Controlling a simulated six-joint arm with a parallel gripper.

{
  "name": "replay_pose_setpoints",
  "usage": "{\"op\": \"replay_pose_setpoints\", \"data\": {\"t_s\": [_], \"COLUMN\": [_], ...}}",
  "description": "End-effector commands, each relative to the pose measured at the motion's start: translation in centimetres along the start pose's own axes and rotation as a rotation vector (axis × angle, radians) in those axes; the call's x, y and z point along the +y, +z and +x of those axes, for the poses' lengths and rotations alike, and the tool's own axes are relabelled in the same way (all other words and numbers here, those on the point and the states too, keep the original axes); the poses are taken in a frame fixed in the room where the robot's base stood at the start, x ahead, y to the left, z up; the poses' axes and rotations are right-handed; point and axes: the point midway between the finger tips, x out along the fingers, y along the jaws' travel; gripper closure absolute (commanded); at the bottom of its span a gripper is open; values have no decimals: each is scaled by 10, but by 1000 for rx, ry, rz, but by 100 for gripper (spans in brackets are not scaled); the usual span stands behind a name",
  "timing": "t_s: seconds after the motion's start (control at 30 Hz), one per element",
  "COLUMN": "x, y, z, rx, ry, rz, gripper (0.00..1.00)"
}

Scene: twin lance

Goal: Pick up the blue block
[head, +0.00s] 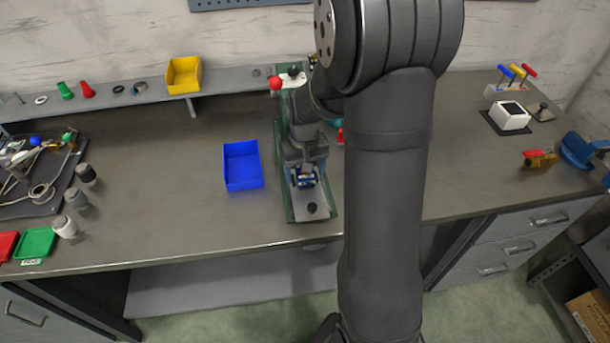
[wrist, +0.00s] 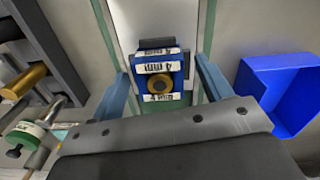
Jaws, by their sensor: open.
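The blue block (wrist: 160,70) has white printed labels and a round brass-coloured ring on its face. It sits on a pale plate with green edges, in the upper middle of the wrist view. My gripper (wrist: 161,80) is open, with one blue-grey finger on each side of the block. Gaps show between the fingers and the block, and I cannot tell how far apart they are in depth. In the head view my gripper (head: 305,178) is over the green-edged fixture (head: 312,210), and the block is mostly hidden there.
An empty blue bin (head: 242,168) stands close to the left of the fixture; it also shows in the wrist view (wrist: 285,90). A red ball knob (head: 275,83) stands up at the fixture's back. A yellow bin (head: 184,75) sits on the rear shelf.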

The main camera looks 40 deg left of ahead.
Motion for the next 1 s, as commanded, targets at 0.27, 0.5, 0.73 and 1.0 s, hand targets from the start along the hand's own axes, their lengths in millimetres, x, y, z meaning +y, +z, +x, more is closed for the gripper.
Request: {"op": "replay_pose_setpoints", "data": {"t_s": [0.27,0.5,0.73,1.0], "x": [0,0,0,0], "y": [0,0,0,-1], "z": [0,-1,-5,-42], "rx": [0,0,1,6], "ry": [0,0,0,1], "rz": [0,0,0,0], "gripper": [65,84,84,84]}}
